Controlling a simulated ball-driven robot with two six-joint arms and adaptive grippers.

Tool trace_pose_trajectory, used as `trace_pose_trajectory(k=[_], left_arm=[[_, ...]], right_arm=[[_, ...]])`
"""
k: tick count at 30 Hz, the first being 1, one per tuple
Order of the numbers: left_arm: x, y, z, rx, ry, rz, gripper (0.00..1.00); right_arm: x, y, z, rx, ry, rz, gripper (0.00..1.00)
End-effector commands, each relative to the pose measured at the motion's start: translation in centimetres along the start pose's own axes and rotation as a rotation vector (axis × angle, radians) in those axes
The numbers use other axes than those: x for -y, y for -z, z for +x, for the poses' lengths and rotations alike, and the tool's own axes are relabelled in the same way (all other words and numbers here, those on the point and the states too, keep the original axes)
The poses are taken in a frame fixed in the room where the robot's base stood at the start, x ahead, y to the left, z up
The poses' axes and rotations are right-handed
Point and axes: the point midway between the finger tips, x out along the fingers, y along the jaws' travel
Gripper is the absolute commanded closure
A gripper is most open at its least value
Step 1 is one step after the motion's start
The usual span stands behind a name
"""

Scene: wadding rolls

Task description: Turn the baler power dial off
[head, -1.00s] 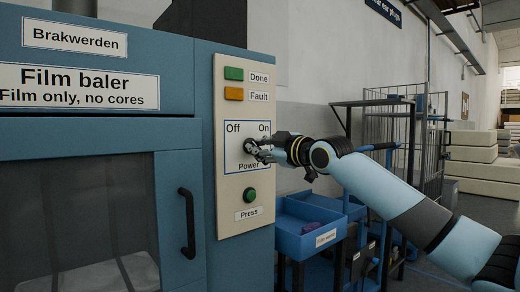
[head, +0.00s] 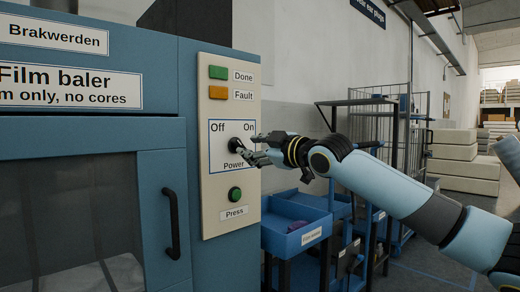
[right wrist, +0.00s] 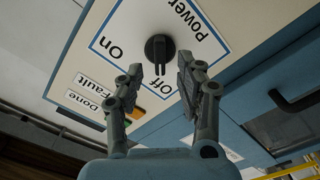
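The power dial (head: 236,143) is a black knob on the baler's cream control panel (head: 218,206), between the words "Off" and "On" and above "Power". In the right wrist view the knob (right wrist: 159,47) shows clear, and its raised bar lies in line with "Off". My right gripper (head: 259,147) is open and empty just in front of the dial. In the right wrist view its fingers (right wrist: 160,70) are spread apart, with the knob beyond and between their tips. They seem not to touch it. My left gripper is not in view.
A green Press button (head: 235,194) sits below the dial; green Done (head: 218,72) and orange Fault (head: 218,92) lamps sit above. The baler door has a black handle (head: 171,224). A blue bin (head: 291,243) stands below my right arm, with a cage trolley (head: 402,100) behind.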

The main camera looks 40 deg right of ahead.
Motion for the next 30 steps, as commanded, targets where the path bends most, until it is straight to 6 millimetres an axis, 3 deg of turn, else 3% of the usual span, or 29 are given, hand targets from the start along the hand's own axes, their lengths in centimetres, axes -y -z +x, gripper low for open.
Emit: trace_pose_trajectory(k=[3, 10, 30], left_arm=[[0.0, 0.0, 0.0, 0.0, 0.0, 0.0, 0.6], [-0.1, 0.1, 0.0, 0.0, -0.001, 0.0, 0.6], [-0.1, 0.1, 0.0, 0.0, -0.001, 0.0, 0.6]], right_arm=[[0.2, 0.0, -2.0, -0.001, 0.006, -0.009, 0.63], [0.0, -0.1, -3.8, 0.001, 0.001, -0.005, 0.63], [0.1, 0.0, -4.2, -0.002, 0.002, 0.001, 0.63]])
